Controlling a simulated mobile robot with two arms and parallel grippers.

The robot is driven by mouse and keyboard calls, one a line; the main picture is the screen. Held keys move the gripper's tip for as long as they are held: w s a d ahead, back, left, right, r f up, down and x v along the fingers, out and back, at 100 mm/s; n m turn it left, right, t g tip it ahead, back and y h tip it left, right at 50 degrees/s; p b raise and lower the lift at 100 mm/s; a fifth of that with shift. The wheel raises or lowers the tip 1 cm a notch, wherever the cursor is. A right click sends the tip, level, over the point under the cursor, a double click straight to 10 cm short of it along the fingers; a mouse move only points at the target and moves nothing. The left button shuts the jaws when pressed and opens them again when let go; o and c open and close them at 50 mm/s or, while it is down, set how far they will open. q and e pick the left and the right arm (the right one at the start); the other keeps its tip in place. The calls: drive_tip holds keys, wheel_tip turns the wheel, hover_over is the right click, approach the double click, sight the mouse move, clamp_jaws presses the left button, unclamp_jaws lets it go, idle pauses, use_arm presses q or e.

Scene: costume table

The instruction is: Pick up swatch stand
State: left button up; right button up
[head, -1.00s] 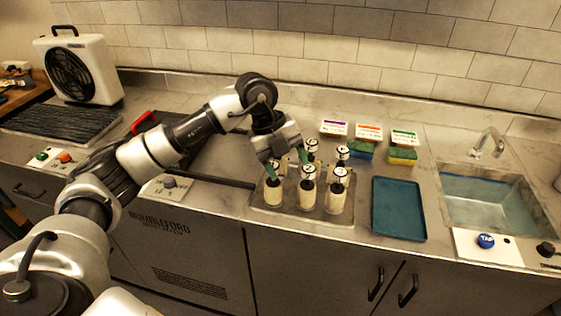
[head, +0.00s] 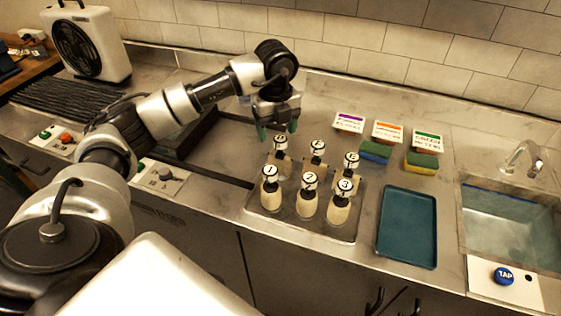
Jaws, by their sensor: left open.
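No object is clearly recognisable as a swatch stand. The likeliest candidates are the small white cards with coloured stripes at the back: a purple-striped card (head: 348,122), an orange-striped card (head: 387,132) and a green-striped card (head: 427,141). My left gripper (head: 277,130) points down with its green-tipped fingers apart and nothing visible between them. It is left of the cards and appears above the back of the numbered bottles. My right gripper is not in view.
Several numbered bottles stand on a metal tray (head: 285,226). Sponges (head: 376,152) lie before the cards. A teal tray (head: 407,228) is right of the bottles, then a sink (head: 510,226) with a blue tap button (head: 503,276). A heater-like box (head: 85,45) stands far left.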

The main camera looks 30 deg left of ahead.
sight(281, 138)
use_arm(q)
drive_tip(key=shift+w+f, duration=0.1)
drive_tip(key=shift+f, duration=0.25)
drive_tip(key=f, duration=0.1)
drive_tip(key=f+p, duration=0.1)
drive_tip(key=f, duration=0.1)
drive_tip(key=f+p, duration=0.1)
drive_tip(key=shift+w+d+f, duration=0.2)
drive_tip(key=shift+w+d, duration=0.1)
drive_tip(key=shift+f, duration=0.3)
drive_tip(key=c, duration=0.6)
clamp_jaws()
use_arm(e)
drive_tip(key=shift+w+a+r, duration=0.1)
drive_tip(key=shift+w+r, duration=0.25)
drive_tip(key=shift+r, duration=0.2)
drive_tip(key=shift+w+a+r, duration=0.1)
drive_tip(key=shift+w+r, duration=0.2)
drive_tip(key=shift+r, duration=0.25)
